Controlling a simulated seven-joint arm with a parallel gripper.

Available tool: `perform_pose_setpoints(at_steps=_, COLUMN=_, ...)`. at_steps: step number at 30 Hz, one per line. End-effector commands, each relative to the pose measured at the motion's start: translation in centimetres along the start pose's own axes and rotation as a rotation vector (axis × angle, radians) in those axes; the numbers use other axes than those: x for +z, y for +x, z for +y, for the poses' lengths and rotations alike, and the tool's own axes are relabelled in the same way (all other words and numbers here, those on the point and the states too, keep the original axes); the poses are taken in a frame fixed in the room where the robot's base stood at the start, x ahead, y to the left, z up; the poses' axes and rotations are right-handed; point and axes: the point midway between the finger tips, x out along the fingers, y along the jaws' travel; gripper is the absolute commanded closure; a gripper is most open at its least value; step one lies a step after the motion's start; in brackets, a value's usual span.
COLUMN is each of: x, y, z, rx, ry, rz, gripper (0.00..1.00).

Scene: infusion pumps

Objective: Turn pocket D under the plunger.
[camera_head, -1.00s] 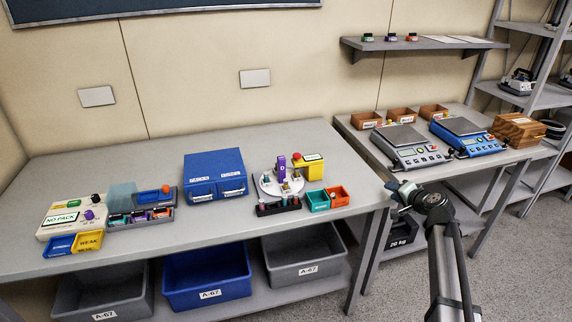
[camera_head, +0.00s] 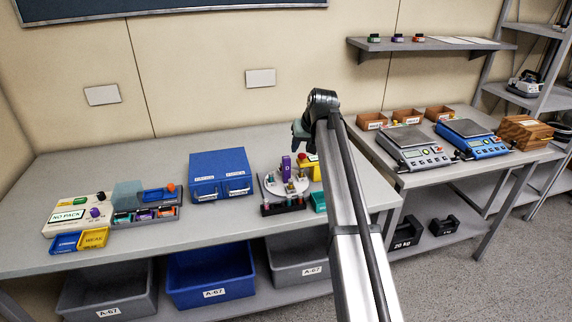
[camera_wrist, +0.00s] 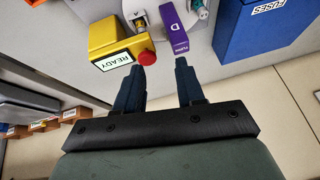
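A round white turntable (camera_head: 272,186) with several small upright items on it stands on the left bench. A purple upright block (camera_head: 286,168) rises at it, and its top reads "D" in the wrist view (camera_wrist: 175,28). I cannot tell which pocket is D or clearly make out the plunger. A yellow box (camera_wrist: 108,42) with a "READY" label and a red button (camera_wrist: 147,58) stands beside the turntable. My gripper (camera_wrist: 162,62) is open and empty, above and apart from these, its fingers pointing toward the red button and purple block. In the head view my arm covers part of the yellow box.
A blue drawer unit (camera_head: 218,174) stands left of the turntable. A dark rack (camera_head: 283,208) and a teal bin (camera_head: 318,201) sit in front of it. A "NO PACK" panel (camera_head: 72,213) is at far left. Two scales (camera_head: 414,148) stand on the right bench.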

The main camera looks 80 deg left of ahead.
Motion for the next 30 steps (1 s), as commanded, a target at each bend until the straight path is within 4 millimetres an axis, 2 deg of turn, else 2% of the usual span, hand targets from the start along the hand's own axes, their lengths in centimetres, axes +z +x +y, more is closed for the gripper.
perform_pose_setpoints(at_steps=1, x=-0.7, y=-0.6, z=-1.5, rx=0.024, ry=-0.036, rz=-0.026, gripper=0.62)
perform_pose_setpoints(at_steps=4, x=-1.0, y=-1.5, z=-3.2, rx=0.063, ry=-0.084, rz=-0.066, gripper=0.62)
perform_pose_setpoints(at_steps=8, x=-1.1, y=-2.0, z=-4.1, rx=0.089, ry=-0.110, rz=-0.091, gripper=0.62)
perform_pose_setpoints(at_steps=11, x=-1.1, y=-1.6, z=-4.2, rx=0.093, ry=-0.115, rz=-0.097, gripper=0.62)
perform_pose_setpoints(at_steps=17, x=-0.8, y=1.0, z=-3.9, rx=0.092, ry=-0.113, rz=-0.097, gripper=0.62)
perform_pose_setpoints(at_steps=30, x=-0.2, y=8.4, z=-3.2, rx=0.091, ry=-0.112, rz=-0.096, gripper=0.62)
